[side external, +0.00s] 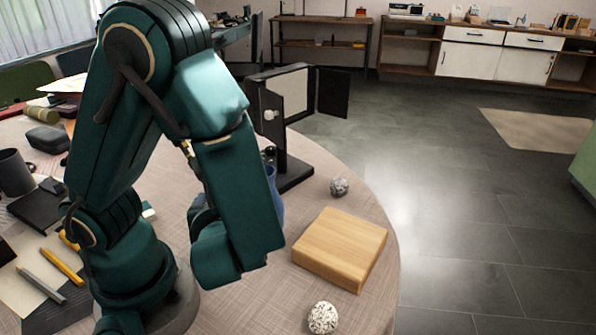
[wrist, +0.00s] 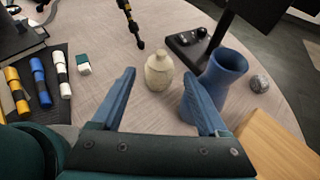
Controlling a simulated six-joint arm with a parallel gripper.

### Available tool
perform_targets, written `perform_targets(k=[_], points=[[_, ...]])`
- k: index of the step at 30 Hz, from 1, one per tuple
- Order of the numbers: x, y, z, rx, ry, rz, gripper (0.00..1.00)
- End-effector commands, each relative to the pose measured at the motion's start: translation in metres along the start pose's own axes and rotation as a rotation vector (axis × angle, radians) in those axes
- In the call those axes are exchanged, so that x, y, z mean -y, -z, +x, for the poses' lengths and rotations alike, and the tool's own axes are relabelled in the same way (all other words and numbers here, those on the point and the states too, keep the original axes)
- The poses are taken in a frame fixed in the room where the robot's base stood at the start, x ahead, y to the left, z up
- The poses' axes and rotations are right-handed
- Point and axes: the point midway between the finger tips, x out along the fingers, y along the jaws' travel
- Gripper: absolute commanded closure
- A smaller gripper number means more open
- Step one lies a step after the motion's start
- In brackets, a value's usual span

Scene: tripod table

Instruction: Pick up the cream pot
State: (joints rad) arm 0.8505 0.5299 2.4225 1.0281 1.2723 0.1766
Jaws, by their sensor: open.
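The cream pot (wrist: 159,72) is a small, round-bodied pot with a narrow neck. It stands upright on the table in the wrist view, beyond and between my fingertips. My gripper (wrist: 158,95) is open, with its two blue fingers apart and nothing between them. The pot is not touched by either finger as far as I can see. In the side external view my arm hides the pot, and the gripper's fingers are mostly hidden too.
A blue vase (wrist: 224,78) stands close to the right finger. A wooden block (side external: 340,248) and speckled balls (side external: 323,317) lie on the right. A black-based lamp-like panel (side external: 294,172) stands behind. Coloured markers (wrist: 40,82) lie on the left.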

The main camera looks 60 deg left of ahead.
Motion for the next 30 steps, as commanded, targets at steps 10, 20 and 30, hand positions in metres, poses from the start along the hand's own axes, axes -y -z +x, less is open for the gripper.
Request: perform_targets(k=[10,20,30], points=[[-0.001,0.0,0.043,0.0,-0.006,-0.001,0.23],[-0.001,-0.002,0.069,0.0,-0.01,-0.001,0.23],[0.001,-0.002,0.098,-0.001,-0.005,-0.003,0.23]])
